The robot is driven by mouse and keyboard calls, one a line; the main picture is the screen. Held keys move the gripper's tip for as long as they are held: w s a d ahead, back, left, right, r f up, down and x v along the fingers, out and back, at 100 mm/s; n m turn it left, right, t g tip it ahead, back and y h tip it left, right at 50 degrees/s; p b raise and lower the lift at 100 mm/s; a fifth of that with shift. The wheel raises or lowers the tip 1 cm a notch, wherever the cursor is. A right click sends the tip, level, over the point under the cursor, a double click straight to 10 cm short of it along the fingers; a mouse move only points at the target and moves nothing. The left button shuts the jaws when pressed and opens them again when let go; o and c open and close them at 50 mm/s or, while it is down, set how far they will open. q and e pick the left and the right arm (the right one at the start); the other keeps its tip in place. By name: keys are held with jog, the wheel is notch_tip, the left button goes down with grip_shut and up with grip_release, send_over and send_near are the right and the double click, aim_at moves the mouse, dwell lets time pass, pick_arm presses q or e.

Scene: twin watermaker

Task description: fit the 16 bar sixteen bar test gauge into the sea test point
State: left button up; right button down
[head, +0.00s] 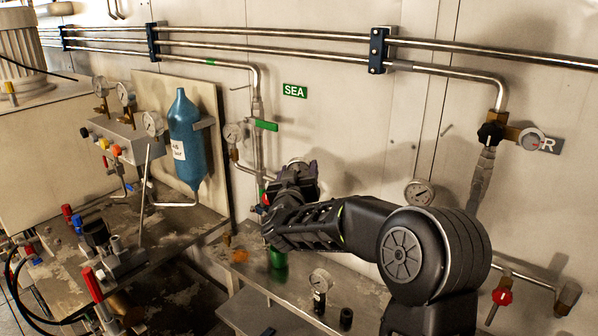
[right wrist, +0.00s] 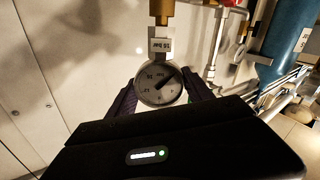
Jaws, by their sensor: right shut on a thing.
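The test gauge (right wrist: 159,85) is in the right wrist view, a round white dial with a "16 bar" tag (right wrist: 160,46) at its stem. My right gripper (right wrist: 160,97) is shut on it, one dark finger at each side. A brass fitting (right wrist: 160,12) lies in line with the stem; I cannot tell whether it belongs to the gauge or the pipework. In the head view the right gripper (head: 297,178) is in front of the wall, right of the pipe (head: 257,150) near the green SEA sign (head: 295,91). It mostly hides the gauge and the sea test point. My left gripper is not in view.
A blue bottle (head: 186,135) and a panel with several gauges stand left. On the bench below are a green cylinder (head: 277,258), another gauge (head: 319,281) and a black cylinder (head: 346,318). A wall gauge (head: 419,192) is close to my right arm.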

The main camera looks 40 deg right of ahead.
jog(key=shift+f, duration=0.6)
jog(key=shift+c, duration=1.6)
grip_release()
jog(key=b+v, duration=0.2)
jog(key=v, duration=0.6)
jog(key=shift+w, duration=0.1)
